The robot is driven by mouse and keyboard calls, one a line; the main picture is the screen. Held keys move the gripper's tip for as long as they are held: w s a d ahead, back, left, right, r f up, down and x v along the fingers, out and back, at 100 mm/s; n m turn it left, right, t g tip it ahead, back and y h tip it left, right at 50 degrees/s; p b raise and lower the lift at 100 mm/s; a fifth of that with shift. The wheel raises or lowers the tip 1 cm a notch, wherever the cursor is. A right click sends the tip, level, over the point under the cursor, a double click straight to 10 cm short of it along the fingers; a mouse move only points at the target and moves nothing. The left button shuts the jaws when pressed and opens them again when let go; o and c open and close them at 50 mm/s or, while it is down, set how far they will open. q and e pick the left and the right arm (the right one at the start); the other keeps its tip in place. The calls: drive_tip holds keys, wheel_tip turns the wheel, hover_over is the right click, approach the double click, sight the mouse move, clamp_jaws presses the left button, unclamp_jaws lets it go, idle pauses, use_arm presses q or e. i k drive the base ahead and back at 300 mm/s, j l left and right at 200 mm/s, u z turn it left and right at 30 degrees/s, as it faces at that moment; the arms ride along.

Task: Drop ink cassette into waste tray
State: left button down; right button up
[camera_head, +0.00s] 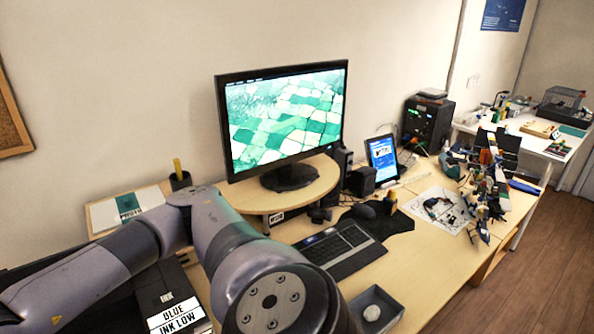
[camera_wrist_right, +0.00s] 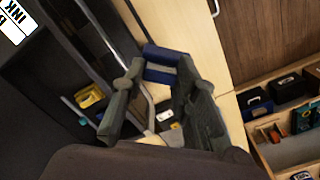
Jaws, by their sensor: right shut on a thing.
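In the right wrist view, my right gripper (camera_wrist_right: 160,72) is shut on a small blue and grey block (camera_wrist_right: 162,54), which looks like the ink cassette. The block sits between the fingertips, above a pale wood surface. In the head view a small grey open tray (camera_head: 392,312) stands on the desk at the bottom, with a round light grey thing in it; I cannot tell whether it is the waste tray. Neither gripper shows in the head view, and my left gripper is not in view.
A black box with a "BLUE INK LOW" label (camera_head: 180,316) is at the lower left. A keyboard (camera_head: 343,250), a monitor (camera_head: 285,115) and clutter occupy the desk. In the wrist view, a wooden compartment tray (camera_wrist_right: 290,152) with dark boxes lies at the right.

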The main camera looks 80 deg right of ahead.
sight(380, 311)
drive_tip(key=k+z, duration=0.1)
drive_tip(key=z, duration=0.75)
drive_tip(key=k+z, duration=0.15)
drive_tip(key=z, duration=2.1)
drive_tip(key=i+l+u, duration=0.25)
drive_tip(key=u, duration=0.15)
drive_tip(key=i+l+u, duration=0.2)
drive_tip(key=l+u, duration=0.25)
drive_tip(key=j, duration=0.1)
